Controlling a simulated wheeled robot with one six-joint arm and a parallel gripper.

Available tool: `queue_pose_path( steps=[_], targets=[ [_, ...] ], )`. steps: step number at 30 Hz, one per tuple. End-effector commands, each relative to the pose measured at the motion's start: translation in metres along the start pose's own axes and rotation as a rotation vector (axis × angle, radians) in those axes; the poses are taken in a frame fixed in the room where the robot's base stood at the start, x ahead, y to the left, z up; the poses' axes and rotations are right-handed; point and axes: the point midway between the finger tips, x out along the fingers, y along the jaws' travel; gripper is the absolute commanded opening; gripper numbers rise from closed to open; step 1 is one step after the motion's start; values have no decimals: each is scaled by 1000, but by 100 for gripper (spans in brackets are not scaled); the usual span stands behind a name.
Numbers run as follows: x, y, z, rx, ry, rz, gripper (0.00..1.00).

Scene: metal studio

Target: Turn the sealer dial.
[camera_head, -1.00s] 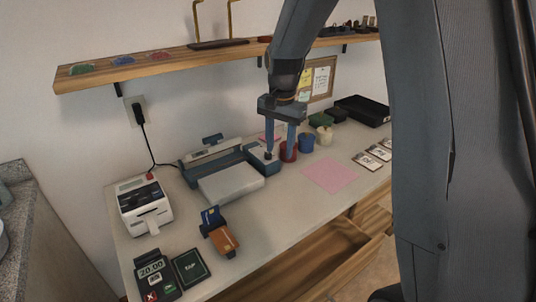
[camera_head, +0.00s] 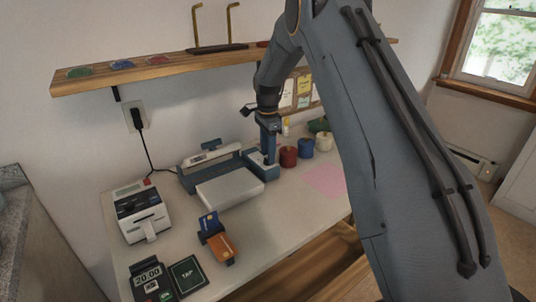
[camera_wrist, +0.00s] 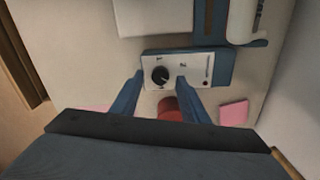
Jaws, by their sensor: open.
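The sealer (camera_head: 228,188) is a blue machine with a white bed, standing on the table against the wall. Its white control panel (camera_wrist: 176,64) with a round black dial (camera_wrist: 161,75) shows in the wrist view. My gripper (camera_head: 268,161) points down at the sealer's right end. In the wrist view my open gripper (camera_wrist: 160,78) has one finger on each side of the dial, apart from it by a visible gap. I cannot tell the exact fingertip height over the panel. In the head view my fingers hide the dial.
Red (camera_head: 288,156), blue (camera_head: 306,147) and cream (camera_head: 324,141) spools or jars stand close right of the sealer. A pink sheet (camera_head: 325,181) lies in front of them. A label printer (camera_head: 142,210) stands left. A wooden shelf (camera_head: 160,72) is above.

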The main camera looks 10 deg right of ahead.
Motion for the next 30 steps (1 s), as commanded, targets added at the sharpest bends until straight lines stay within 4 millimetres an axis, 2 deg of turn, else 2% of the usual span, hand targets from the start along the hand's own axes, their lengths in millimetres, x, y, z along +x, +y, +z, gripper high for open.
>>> queue_pose_path(
  steps=[6,13,14,21,30],
  targets=[
    [14,0,0,-1,0,0,41],
    [15,0,0,-1,0,-1,41],
    [15,0,0,-1,0,-1,39],
    [15,0,0,-1,0,-1,0],
    [15,0,0,-36,0,-1,0]
  ],
)
